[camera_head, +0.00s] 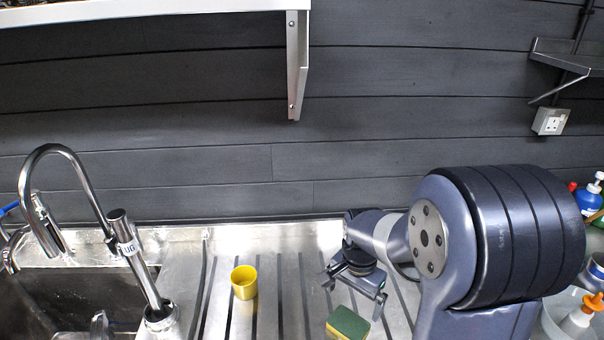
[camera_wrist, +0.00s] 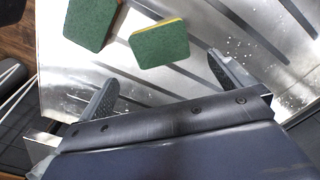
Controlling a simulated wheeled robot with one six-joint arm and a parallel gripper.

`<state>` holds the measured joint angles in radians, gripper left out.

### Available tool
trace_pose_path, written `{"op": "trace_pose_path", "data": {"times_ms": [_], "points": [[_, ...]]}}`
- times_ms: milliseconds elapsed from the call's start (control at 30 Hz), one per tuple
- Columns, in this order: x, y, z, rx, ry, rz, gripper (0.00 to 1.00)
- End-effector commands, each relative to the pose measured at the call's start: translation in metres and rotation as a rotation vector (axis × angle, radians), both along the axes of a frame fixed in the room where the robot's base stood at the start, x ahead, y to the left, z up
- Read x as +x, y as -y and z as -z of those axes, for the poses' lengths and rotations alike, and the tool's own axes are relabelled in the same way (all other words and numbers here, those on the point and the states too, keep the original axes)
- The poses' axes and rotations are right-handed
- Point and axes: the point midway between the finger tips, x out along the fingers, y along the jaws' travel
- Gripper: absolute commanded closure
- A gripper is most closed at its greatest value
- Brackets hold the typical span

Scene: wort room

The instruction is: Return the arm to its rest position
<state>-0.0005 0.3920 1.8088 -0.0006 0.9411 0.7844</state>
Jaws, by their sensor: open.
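My arm reaches in from the right in the head view, and my gripper (camera_head: 353,296) hangs over the ribbed steel drainboard (camera_head: 270,280). Its two fingers are spread apart with nothing between them. In the wrist view, the fingers show on either side. A green sponge with a yellow layer (camera_wrist: 160,43) lies just beyond the fingers, apart from them. A second green sponge (camera_wrist: 90,22) lies to its left. The head view shows one green and yellow sponge (camera_head: 348,323) close below my gripper.
A yellow cup (camera_head: 244,282) stands on the drainboard left of my gripper. The sink (camera_head: 60,295) and a tall curved faucet (camera_head: 75,150) are at the left. A shelf (camera_head: 150,12) juts from the wall above. Bottles (camera_head: 588,195) and a basin (camera_head: 560,318) are at the right.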

Motion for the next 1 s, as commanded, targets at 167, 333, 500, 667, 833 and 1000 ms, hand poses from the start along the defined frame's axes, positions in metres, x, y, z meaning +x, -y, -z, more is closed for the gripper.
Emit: {"op": "trace_pose_path", "data": {"times_ms": [167,333,500,667,833,1000], "points": [[-0.001,0.000,0.036,0.000,-0.006,0.000,0.00],[-0.001,0.000,0.066,0.000,-0.006,0.000,0.00],[-0.001,0.000,0.090,0.000,-0.006,0.000,0.00],[0.001,0.000,0.087,-0.001,0.004,0.000,0.00],[0.000,0.000,0.080,0.000,0.001,0.000,0.00],[0.000,0.000,0.079,0.000,0.000,0.000,0.00]]}}
